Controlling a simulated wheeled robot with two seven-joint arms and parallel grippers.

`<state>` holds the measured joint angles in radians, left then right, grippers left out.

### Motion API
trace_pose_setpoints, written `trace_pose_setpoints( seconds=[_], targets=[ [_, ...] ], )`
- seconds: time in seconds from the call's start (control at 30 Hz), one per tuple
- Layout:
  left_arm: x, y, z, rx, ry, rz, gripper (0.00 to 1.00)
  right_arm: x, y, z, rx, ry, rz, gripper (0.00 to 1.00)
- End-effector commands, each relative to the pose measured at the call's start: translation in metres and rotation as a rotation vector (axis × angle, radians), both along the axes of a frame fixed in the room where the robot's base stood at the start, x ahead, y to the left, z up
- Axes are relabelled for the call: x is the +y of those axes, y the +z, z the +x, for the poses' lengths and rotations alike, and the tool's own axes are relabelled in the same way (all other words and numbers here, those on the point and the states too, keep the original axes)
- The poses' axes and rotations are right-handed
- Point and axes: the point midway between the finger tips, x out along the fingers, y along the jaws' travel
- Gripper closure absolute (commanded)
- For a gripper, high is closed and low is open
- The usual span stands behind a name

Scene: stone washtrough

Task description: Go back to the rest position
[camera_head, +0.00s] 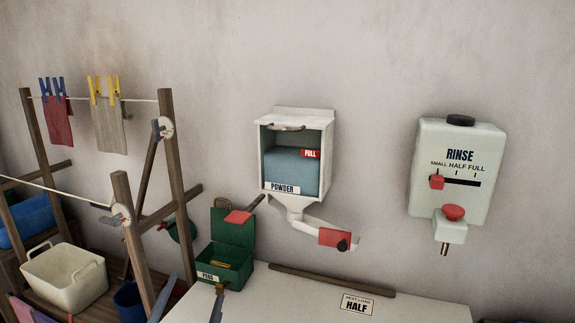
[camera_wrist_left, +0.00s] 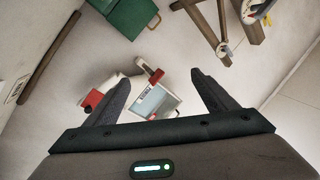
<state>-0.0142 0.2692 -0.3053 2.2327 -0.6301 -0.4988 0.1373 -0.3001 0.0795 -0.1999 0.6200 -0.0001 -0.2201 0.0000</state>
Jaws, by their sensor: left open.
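My left gripper (camera_head: 194,288) shows at the bottom edge of the head view, only its two finger ends visible. The wrist view shows the same gripper (camera_wrist_left: 160,80) with its dark fingers spread and nothing between them. Beyond the fingers, the white powder dispenser (camera_wrist_left: 155,101) shows turned over in that view. In the head view the powder dispenser (camera_head: 327,180) hangs on the wall, with a blue fill and a red FULL tag. My right gripper is in neither view.
A green PEGS box (camera_head: 222,277) stands open behind my left gripper. A wooden drying frame (camera_head: 140,245) with pegged cloths and a cream basket (camera_head: 65,280) are at left. A RINSE dispenser (camera_head: 455,175) hangs at right. The white top (camera_head: 290,300) holds a HALF card (camera_head: 357,305).

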Motion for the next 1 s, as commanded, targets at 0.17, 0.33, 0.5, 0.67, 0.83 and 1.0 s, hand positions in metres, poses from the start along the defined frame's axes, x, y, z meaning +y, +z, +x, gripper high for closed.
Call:
trace_pose_setpoints(
  seconds=[0.17, 0.33, 0.5, 0.67, 0.83, 1.0],
  targets=[
    [0.034, -0.101, -0.045, 0.355, 0.129, -0.156, 0.22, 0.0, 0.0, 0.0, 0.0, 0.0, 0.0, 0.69],
    [0.048, -0.185, -0.111, 0.678, 0.215, -0.259, 0.22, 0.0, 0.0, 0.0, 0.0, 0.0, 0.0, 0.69],
    [0.048, -0.247, -0.187, 0.973, 0.267, -0.328, 0.22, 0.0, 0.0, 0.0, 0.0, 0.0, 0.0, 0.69],
    [0.043, -0.276, -0.242, 1.16, 0.288, -0.361, 0.22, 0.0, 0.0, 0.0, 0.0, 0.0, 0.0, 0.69],
    [0.037, -0.293, -0.287, 1.303, 0.296, -0.382, 0.22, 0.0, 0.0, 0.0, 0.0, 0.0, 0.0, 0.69],
    [0.032, -0.303, -0.326, 1.424, 0.3, -0.397, 0.22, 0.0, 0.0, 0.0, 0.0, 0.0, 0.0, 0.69]
  ],
)
